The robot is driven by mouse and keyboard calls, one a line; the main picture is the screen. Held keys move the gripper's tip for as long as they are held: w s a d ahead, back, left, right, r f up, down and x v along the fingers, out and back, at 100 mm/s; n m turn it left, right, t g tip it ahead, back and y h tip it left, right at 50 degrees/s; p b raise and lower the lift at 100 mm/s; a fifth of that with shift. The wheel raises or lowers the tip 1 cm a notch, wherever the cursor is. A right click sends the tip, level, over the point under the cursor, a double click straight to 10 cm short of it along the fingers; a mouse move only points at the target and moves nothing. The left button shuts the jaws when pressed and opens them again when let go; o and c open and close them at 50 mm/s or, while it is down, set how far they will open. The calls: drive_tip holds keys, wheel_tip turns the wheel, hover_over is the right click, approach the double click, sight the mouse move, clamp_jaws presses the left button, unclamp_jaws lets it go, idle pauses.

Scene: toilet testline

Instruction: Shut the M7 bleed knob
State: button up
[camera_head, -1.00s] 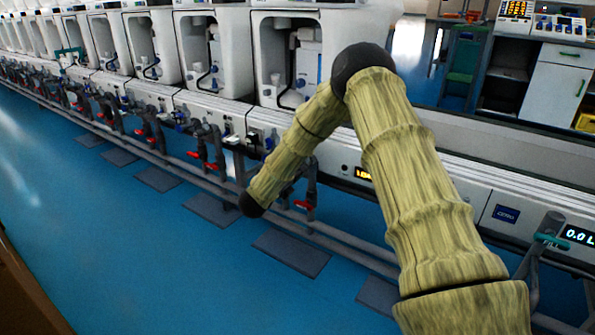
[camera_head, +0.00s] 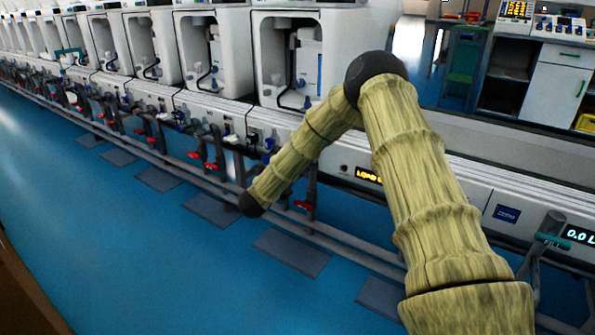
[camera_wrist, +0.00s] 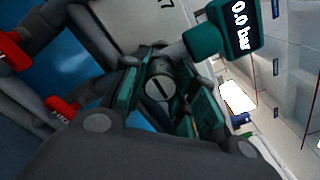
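In the wrist view, a small round grey knob (camera_wrist: 159,88) with a dark slot across its face lies near the middle; I take it for the M7 bleed knob. A "7" is partly readable on the pale panel above it. My gripper (camera_wrist: 165,98) reaches up from the bottom edge, with teal-edged fingers apart on either side of the knob. Whether the pads touch it is unclear. A teal gauge (camera_wrist: 222,32) reading "0.0 bar" stands close to the upper right of the knob. In the head view, my arm hides the gripper and the knob cannot be made out.
Red handles (camera_wrist: 60,108) on dark pipes lie left of my gripper. In the head view, white toilet test stations (camera_head: 310,55) line the bench, with pipes and red valves (camera_head: 303,205) below. Dark mats (camera_head: 292,252) lie on the open blue floor (camera_head: 150,260).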

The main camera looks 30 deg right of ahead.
drive_tip(key=o, duration=0.5)
drive_tip(key=v, duration=1.2)
drive_tip(key=shift+s+f, duration=0.1)
drive_tip(key=shift+f, duration=0.05)
